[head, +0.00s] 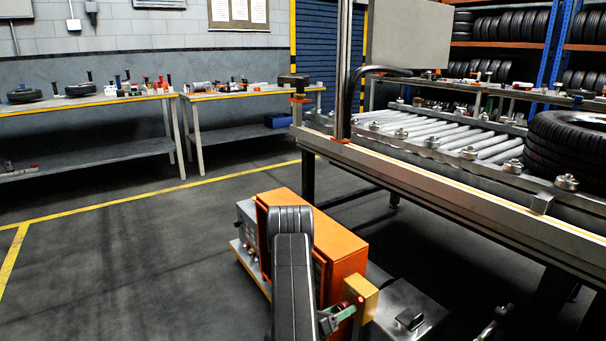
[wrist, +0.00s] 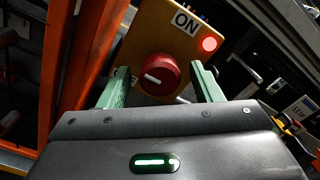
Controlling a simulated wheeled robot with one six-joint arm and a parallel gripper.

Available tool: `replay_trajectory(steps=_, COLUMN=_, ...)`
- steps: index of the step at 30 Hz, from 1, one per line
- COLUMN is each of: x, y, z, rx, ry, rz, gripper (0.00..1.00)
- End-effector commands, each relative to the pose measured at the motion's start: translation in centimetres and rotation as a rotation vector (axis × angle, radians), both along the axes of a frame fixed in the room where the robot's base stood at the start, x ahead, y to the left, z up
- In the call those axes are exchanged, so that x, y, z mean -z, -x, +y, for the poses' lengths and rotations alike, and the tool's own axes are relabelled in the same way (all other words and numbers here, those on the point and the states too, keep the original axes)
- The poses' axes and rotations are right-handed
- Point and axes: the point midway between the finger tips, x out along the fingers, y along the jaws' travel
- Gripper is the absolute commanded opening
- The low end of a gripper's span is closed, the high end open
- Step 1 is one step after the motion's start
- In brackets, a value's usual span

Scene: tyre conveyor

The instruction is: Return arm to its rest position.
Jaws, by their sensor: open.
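My gripper (wrist: 160,80) is open, its two green fingers spread on either side of a red knob (wrist: 159,74). The knob has a white mark and sits on a yellow panel (wrist: 146,36) labelled ON, with a red lamp (wrist: 209,44) glowing beside the label. I cannot tell whether the fingers touch the knob. In the head view my gripper (head: 344,314) is low, close to the yellow panel (head: 370,298) on the side of an orange cabinet (head: 335,240). My dark arm hides part of that cabinet.
A roller conveyor (head: 440,190) stands at the right, with a tyre (head: 568,145) on its rollers. A metal post (head: 343,80) rises from its near rail. Workbenches (head: 80,102) line the back wall. The floor at the left is clear.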

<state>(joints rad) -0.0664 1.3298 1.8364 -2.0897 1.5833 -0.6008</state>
Motion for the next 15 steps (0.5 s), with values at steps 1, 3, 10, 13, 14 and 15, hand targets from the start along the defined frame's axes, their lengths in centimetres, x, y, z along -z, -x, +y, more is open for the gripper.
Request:
replay_trajectory(steps=1, x=0.15, y=0.01, z=-0.01, rx=0.000, ry=-0.021, rz=-0.032, gripper=0.59)
replay_trajectory(steps=3, x=0.17, y=0.02, z=0.00, rx=0.000, ry=-0.054, rz=-0.081, gripper=0.59)
replay_trajectory(steps=10, x=0.12, y=0.01, z=-0.01, rx=0.000, ry=-0.162, rz=-0.245, gripper=0.59)
replay_trajectory(steps=13, x=0.12, y=0.00, z=-0.01, rx=0.000, ry=-0.210, rz=-0.317, gripper=0.59)
replay_trajectory(steps=14, x=0.12, y=0.00, z=-0.01, rx=0.000, ry=-0.224, rz=-0.338, gripper=0.59)
replay_trajectory(steps=15, x=0.11, y=0.01, z=-0.02, rx=0.000, ry=-0.242, rz=-0.365, gripper=0.59)
